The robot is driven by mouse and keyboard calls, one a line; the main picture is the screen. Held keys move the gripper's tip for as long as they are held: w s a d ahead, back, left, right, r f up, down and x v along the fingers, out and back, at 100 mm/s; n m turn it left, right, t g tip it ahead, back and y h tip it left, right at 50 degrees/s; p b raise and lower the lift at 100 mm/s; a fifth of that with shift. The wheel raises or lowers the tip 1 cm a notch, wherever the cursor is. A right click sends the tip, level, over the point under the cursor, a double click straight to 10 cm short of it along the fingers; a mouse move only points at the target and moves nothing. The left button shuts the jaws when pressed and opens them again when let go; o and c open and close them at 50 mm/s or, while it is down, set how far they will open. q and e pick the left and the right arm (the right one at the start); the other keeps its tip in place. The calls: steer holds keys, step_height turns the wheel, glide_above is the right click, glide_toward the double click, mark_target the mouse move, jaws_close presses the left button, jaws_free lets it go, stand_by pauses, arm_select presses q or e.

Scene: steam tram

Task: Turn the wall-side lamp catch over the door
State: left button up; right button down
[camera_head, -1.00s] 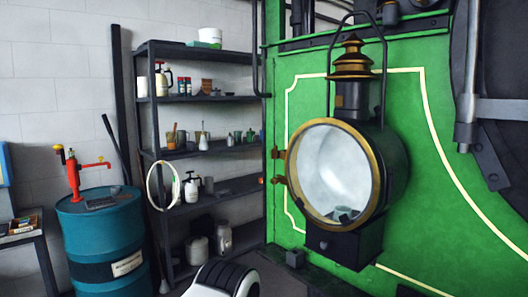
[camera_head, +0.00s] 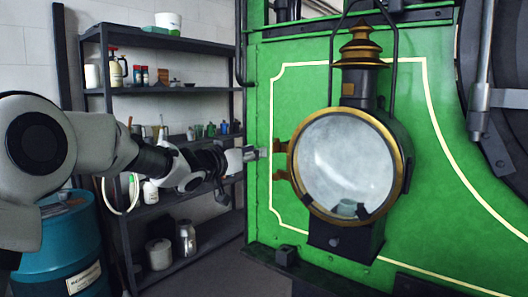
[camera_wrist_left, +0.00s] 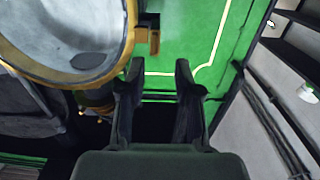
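The round lamp (camera_head: 345,165) has a glass door with a brass rim (camera_head: 402,165) and hangs on the green panel. Two brass fittings (camera_head: 282,160) stick out at its left, wall-side edge; I cannot tell if either is the catch. Small dark tabs show at the rim's lower left (camera_head: 309,197) and lower right (camera_head: 363,209). My left gripper (camera_head: 250,154) is just left of the brass fittings, apart from the lamp. In the left wrist view its fingers (camera_wrist_left: 160,75) are apart and empty, with the rim and a brass fitting (camera_wrist_left: 148,41) beyond them. My right gripper is out of view.
A dark shelf rack (camera_head: 180,90) with bottles and jars stands at the left, behind my left arm. A teal drum (camera_head: 65,250) stands at the lower left. A dark ledge (camera_head: 300,270) runs below the lamp. The green panel left of the lamp is flat.

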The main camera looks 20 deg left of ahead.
mark_target(273, 146)
arm_select(q)
steer(key=x, duration=0.1)
steer(key=p+x, duration=0.1)
steer(key=x, duration=0.1)
steer(key=d+p+x, duration=0.1)
steer(key=x, duration=0.1)
steer(key=shift+d+r, duration=0.1)
steer(key=shift+r, duration=0.35)
steer(key=shift+w+a, duration=0.15)
steer(key=shift+a, duration=0.05)
steer(key=shift+w+f, duration=0.35)
steer(key=shift+d, duration=0.2)
jaws_close()
